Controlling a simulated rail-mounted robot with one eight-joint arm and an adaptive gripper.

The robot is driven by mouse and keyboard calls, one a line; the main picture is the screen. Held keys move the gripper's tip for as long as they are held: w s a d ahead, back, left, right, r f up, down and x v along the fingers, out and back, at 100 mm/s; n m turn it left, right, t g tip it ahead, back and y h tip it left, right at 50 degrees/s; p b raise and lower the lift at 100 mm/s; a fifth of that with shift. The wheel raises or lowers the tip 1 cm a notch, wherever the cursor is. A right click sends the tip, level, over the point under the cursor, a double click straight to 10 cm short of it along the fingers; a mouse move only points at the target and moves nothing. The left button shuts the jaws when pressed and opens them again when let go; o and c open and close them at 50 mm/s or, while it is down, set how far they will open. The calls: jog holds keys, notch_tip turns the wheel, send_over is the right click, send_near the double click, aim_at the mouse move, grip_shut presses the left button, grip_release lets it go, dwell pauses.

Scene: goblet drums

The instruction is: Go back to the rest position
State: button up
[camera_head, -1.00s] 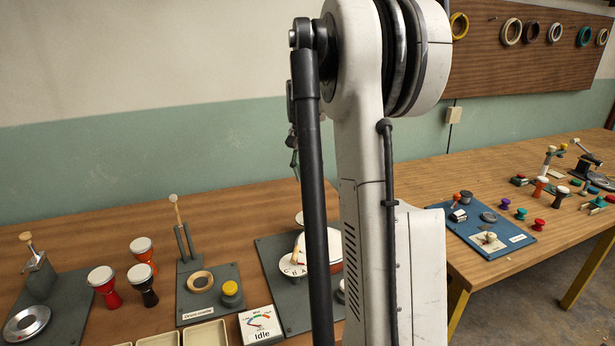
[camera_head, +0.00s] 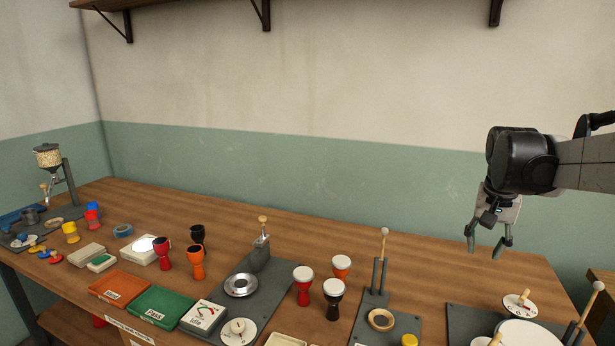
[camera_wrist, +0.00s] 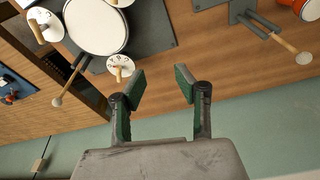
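My gripper (camera_head: 487,238) hangs at the right of the head view, raised in front of the green wall band and above the right part of the bench. Its two fingers are apart with nothing between them. In the wrist view my gripper (camera_wrist: 160,88) shows both green-padded fingertips spread and empty. The wooden bench (camera_wrist: 215,70) lies beyond the fingertips there, and no object touches them.
A drum station with a white drumhead (camera_head: 530,333) stands at the lower right. Trays (camera_head: 158,305), drum bodies (camera_head: 196,262) and a hopper (camera_head: 47,157) are further left.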

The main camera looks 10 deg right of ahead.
jog(key=s+a+f+n+t, duration=0.1)
jog(key=s+a+n, duration=0.1)
jog(key=s+a, duration=0.3)
jog(key=s+a+f+n+t+y, duration=0.1)
jog(key=s+a, duration=0.5)
jog(key=a, duration=0.6)
jog(key=s+a+f+n+t, duration=0.3)
jog(key=s+a, duration=0.3)
jog(key=a, duration=0.3)
jog(key=shift+f+n, duration=0.2)
jog(key=shift+n, duration=0.7)
